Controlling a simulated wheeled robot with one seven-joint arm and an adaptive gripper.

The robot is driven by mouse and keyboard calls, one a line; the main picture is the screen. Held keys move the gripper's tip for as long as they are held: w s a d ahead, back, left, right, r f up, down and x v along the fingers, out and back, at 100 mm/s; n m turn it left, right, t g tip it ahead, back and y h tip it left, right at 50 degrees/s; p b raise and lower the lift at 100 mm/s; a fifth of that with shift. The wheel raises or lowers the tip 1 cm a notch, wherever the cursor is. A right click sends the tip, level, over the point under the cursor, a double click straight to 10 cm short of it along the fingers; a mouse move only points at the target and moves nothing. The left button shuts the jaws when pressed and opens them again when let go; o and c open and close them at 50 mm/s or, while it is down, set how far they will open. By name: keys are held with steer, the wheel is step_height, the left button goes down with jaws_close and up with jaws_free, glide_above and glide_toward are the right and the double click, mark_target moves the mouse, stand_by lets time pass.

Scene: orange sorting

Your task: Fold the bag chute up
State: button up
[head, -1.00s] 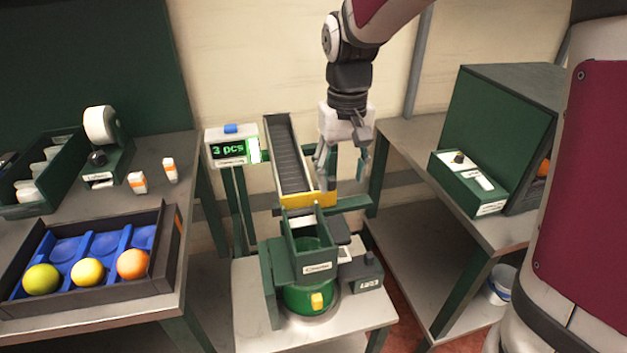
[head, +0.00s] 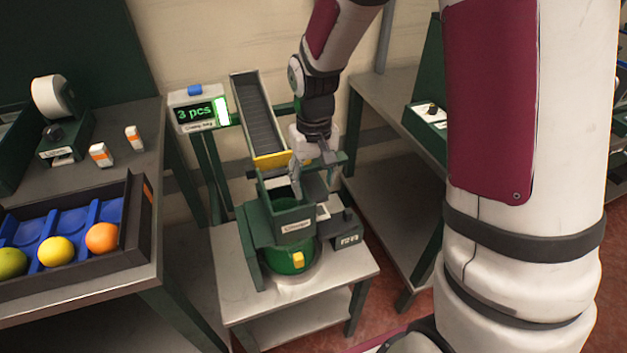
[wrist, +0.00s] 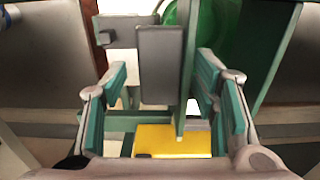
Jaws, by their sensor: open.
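The green bag chute (head: 284,222) is an open-topped box with a label on its front. It stands over a round green drum (head: 292,258) with a yellow latch. My gripper (head: 314,180) is close above the chute's back right side, pointing down. In the wrist view my open gripper (wrist: 165,95) has a teal-padded finger on each side. A dark grey plate (wrist: 160,65) and a thin green wall (wrist: 188,65) show between the fingers, with no clear contact. Part of the chute's far side is hidden by my gripper in the head view.
A sloping conveyor (head: 258,115) with a yellow lip (head: 272,160) ends just behind the chute. A display reading 3 pcs (head: 195,113) stands left of it. A fruit tray (head: 130,235) is on the left table. The right table (head: 385,170) has bare room.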

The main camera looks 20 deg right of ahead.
steer(key=shift+f, duration=0.2)
jaws_close()
steer(key=shift+r, duration=0.15)
